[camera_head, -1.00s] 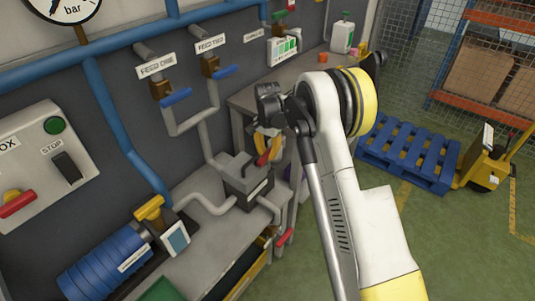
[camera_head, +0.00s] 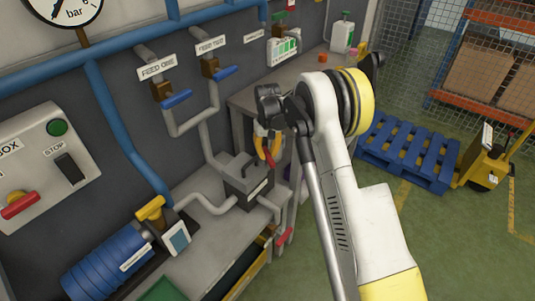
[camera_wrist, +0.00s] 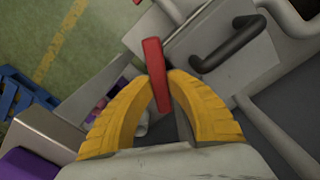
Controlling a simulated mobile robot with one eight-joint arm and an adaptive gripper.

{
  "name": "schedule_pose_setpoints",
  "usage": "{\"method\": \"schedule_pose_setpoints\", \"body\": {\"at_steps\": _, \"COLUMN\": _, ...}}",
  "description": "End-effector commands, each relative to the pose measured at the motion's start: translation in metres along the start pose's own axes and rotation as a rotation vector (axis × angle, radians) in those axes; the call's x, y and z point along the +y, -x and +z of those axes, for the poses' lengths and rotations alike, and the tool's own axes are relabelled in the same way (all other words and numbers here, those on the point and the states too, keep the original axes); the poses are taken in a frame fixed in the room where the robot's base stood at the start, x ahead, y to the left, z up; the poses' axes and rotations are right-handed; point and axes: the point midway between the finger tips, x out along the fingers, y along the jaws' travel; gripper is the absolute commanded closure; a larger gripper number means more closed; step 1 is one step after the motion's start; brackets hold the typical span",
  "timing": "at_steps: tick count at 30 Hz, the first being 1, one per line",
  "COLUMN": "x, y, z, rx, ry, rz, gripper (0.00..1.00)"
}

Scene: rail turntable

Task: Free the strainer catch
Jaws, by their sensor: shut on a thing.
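The strainer is a grey box (camera_head: 248,182) on the pipework above the bench, with a dark handle on its lid. In the wrist view its grey lid (camera_wrist: 205,28) and black handle (camera_wrist: 228,45) show at the upper right. The catch is a red lever (camera_wrist: 154,65) at the side of the box, and it also shows in the head view (camera_head: 267,157). My gripper (camera_wrist: 160,80) has its yellow fingers closed on the red lever from both sides. In the head view my gripper (camera_head: 268,145) is beside the box, partly hidden by my arm.
Feed valves with blue levers (camera_head: 176,99) are on the wall behind. Another red handle (camera_head: 284,236) sits below the strainer. A blue pallet (camera_head: 410,153) lies on the floor to the right.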

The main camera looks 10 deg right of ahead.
Motion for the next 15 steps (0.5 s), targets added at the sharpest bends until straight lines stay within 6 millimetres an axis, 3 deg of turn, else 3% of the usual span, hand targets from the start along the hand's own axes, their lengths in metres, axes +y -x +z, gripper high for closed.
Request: {"method": "schedule_pose_setpoints", "body": {"at_steps": 15, "x": 0.0000, "y": -0.0005, "z": 0.0004, "rx": -0.001, "ry": 0.334, "rz": 0.000, "gripper": 1.00}}
